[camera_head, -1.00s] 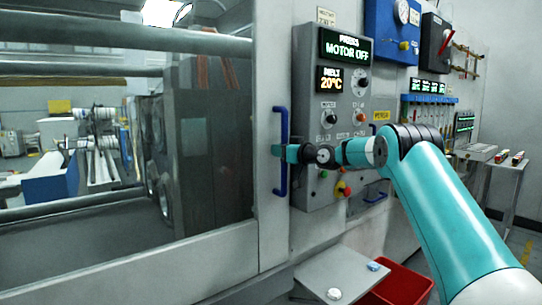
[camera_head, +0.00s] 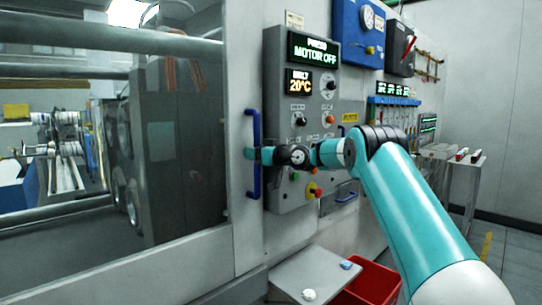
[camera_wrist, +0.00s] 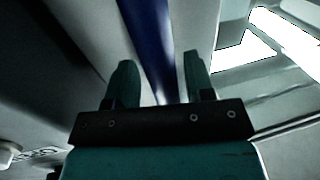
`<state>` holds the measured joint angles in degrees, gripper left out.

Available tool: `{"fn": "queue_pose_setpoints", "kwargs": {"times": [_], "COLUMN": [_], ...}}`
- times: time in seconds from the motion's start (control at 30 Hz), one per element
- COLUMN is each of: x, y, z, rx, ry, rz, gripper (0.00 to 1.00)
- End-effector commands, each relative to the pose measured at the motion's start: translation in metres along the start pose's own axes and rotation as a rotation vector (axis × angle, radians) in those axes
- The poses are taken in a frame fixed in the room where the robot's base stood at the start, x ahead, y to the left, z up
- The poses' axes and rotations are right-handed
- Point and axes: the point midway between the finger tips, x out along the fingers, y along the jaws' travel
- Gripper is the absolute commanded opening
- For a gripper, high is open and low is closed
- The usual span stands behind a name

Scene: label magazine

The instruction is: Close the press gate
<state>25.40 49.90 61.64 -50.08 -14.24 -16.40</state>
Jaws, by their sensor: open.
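The press gate (camera_head: 180,262) is a pale grey panel with a large window, at the left of the head view. Its blue vertical handle (camera_head: 254,183) is at its right edge, beside the control panel. My gripper (camera_head: 252,153) is at the middle of the handle. In the wrist view the blue handle (camera_wrist: 148,35) runs between the two teal fingers of my open gripper (camera_wrist: 157,75), with gaps visible beside it. The fingers hide a short stretch of the handle in the head view. Dark press parts show through the window.
The grey control panel (camera_head: 276,180) reads "MOTOR OFF" and stands just right of the handle. Below are a grey shelf (camera_head: 305,275) with small items and a red bin (camera_head: 374,284). Blue and black wall boxes hang further right. Floor shows at far right.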

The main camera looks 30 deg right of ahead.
Motion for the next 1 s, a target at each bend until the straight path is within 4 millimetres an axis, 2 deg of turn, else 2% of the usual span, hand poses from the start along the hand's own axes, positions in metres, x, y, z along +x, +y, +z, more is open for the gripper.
{"fn": "queue_pose_setpoints", "kwargs": {"times": [0.17, 0.4, 0.6, 0.8, 1.0], "x": [-0.032, -0.094, -0.139, -0.164, -0.169], "y": [0.001, 0.001, 0.001, 0.001, 0.0], "z": [0.003, 0.003, 0.002, 0.001, 0.0], "rx": [0.0, -0.001, 0.0, -0.001, -0.001], "ry": [0.001, 0.002, 0.001, 0.002, 0.002], "rz": [0.005, 0.006, 0.006, 0.005, 0.002], "gripper": [0.48, 0.48, 0.48, 0.48, 0.48]}}
